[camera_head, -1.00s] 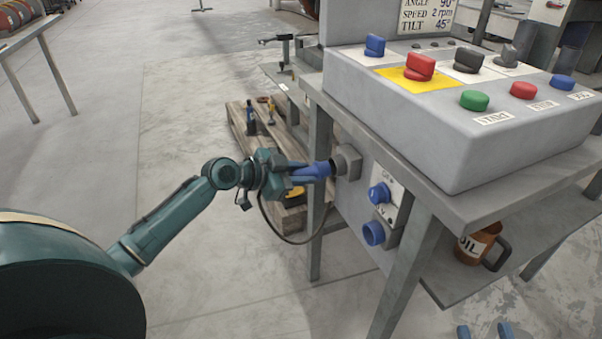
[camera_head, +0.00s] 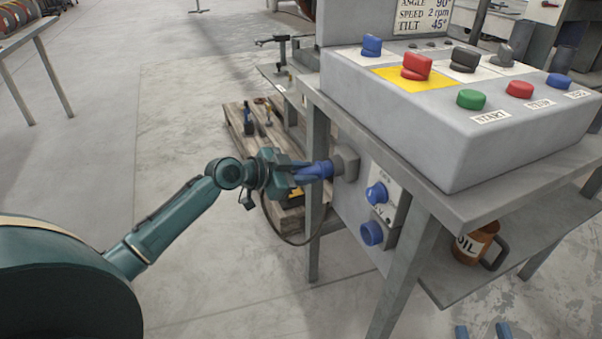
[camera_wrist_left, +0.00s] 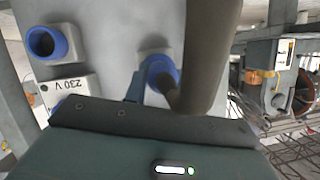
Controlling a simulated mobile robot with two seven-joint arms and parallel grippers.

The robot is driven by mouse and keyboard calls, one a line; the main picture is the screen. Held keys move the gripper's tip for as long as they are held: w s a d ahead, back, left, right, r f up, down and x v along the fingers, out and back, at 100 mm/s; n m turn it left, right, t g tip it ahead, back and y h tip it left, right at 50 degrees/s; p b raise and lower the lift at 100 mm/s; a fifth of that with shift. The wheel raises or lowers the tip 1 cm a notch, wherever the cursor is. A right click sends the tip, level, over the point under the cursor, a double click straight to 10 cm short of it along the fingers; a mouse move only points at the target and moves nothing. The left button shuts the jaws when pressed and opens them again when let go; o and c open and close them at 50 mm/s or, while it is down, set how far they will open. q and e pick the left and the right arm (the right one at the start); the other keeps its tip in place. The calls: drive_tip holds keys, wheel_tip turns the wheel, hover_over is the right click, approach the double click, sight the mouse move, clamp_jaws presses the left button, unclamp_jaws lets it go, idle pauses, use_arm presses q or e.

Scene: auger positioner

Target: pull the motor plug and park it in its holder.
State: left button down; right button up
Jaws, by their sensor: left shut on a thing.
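My left gripper (camera_head: 308,172) is at the grey socket box (camera_head: 346,163) on the side panel of the control stand. It is shut on the blue motor plug (camera_wrist_left: 158,70), which meets the socket box. In the wrist view a thick dark cable hangs across the plug; in the head view the fingers mostly hide the plug. A blue ring-shaped holder (camera_head: 372,233) sits lower on the panel; it shows open and empty in the wrist view (camera_wrist_left: 47,43). Two blue fingertips of my right gripper (camera_head: 483,331) show apart at the bottom edge.
A blue knob (camera_head: 376,193) sits on a white plate between socket and holder. The control box (camera_head: 440,130) with coloured buttons stands above. A table leg (camera_head: 315,190) is close beside the gripper. An oil can (camera_head: 474,243) stands on the lower shelf.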

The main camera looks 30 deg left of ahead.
use_arm(q)
drive_tip(key=shift+w+d, duration=0.7)
drive_tip(key=shift+w, duration=0.15)
drive_tip(key=c, duration=1.1)
unclamp_jaws()
drive_tip(key=p+v, duration=0.1)
drive_tip(key=v, duration=0.4)
drive_tip(key=shift+s+a, duration=0.1)
drive_tip(key=shift+s, duration=0.05)
drive_tip(key=p, duration=0.1)
approach(306, 170)
drive_tip(key=shift+s+a+r, duration=0.15)
drive_tip(key=shift+s+r, duration=0.15)
drive_tip(key=shift+s, duration=0.25)
use_arm(e)
drive_tip(key=shift+s+d+r, duration=0.1)
drive_tip(key=shift+d+r, duration=0.05)
drive_tip(key=shift+r, duration=0.2)
drive_tip(key=shift+r, duration=0.1)
